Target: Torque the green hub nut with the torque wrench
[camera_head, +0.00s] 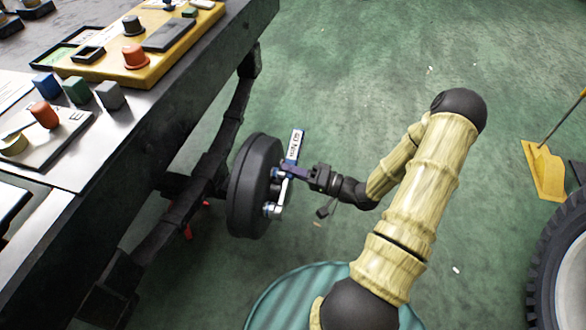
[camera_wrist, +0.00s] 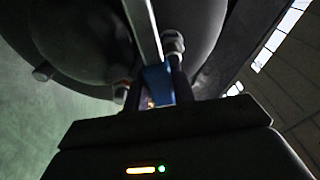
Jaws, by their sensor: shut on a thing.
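My gripper (camera_head: 297,172) is at the face of a dark round wheel hub (camera_head: 246,186) below the bench edge. It is shut on the torque wrench, whose blue part (camera_wrist: 157,85) shows between the fingers in the wrist view. A silver bar (camera_wrist: 143,30) runs up from it across the dark hub (camera_wrist: 80,35). In the head view, silver metal (camera_head: 278,205) shows just below my gripper at the hub face. The green hub nut cannot be made out; I cannot tell whether the wrench sits on it.
The bench (camera_head: 110,140) at left carries a yellow tray (camera_head: 150,60) and small coloured blocks. A tyre (camera_head: 560,265) and a yellow stand (camera_head: 543,170) are at right. Green floor behind my arm is open.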

